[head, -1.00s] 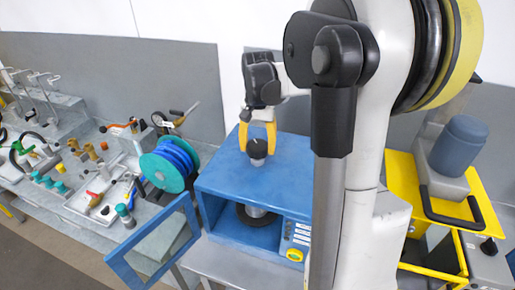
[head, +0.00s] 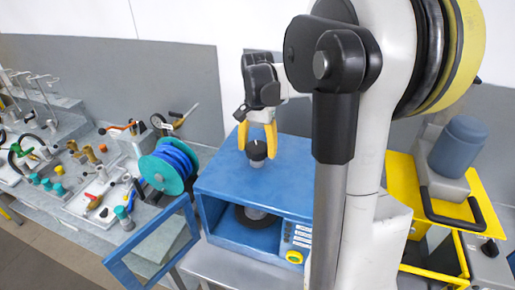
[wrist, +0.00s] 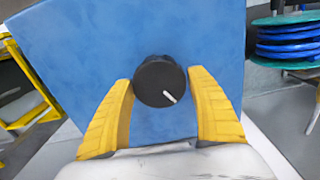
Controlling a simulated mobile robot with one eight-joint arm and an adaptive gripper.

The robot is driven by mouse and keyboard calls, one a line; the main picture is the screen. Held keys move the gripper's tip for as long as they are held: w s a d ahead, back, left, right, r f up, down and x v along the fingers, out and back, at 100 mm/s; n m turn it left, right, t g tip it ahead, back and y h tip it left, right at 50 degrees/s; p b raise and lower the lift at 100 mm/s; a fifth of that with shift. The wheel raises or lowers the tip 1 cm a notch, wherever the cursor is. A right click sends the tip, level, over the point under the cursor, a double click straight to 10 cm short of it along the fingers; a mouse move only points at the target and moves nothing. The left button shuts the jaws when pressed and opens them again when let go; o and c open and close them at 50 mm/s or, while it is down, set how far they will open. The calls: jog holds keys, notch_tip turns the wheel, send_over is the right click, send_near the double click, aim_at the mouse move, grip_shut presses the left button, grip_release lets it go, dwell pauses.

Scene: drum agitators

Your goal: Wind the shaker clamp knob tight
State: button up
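The clamp knob (head: 257,150) is a round black knob on top of the blue shaker box (head: 215,182). In the wrist view the knob (wrist: 160,82) faces me, and its white pointer line points to the lower right. My gripper (head: 257,146) is over the box top with its yellow fingers pointing down, one on each side of the knob. In the wrist view the fingers of my gripper (wrist: 161,76) are spread apart with the knob between their tips. A narrow gap shows at the right finger; the left tip looks very close to the knob.
The box's blue door (head: 150,245) hangs open at the front left. A green spool with blue hose (head: 168,166) stands left of the box. A bench with tools lies further left. A yellow frame with a blue-grey motor (head: 458,143) is at the right.

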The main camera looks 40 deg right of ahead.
aim_at(258, 145)
jog(key=shift+o, duration=0.7)
notch_tip(258, 145, up, 12)
